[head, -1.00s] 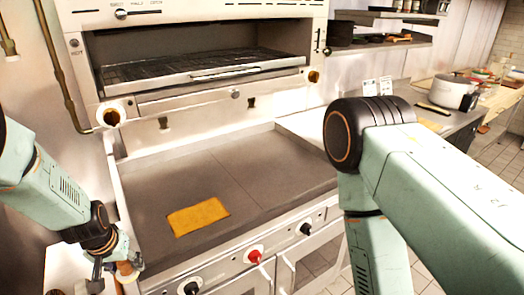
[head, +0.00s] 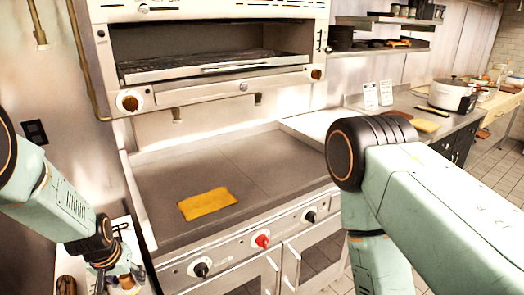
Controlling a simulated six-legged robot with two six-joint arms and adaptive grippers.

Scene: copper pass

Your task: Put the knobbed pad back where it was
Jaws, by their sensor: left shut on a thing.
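My left gripper (head: 112,273) is at the lower left, beside the left end of the griddle. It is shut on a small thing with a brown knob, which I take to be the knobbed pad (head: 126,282). Most of the pad is hidden by the fingers or too small to make out. My right arm crosses the right side of the head view, but its gripper is out of sight.
A yellow cloth-like sheet (head: 207,204) lies flat on the griddle (head: 255,170), otherwise bare. A broiler (head: 215,50) hangs above. A narrow side counter with a dark brown item (head: 66,285) is at the lower left. A counter with a pot (head: 447,93) is far right.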

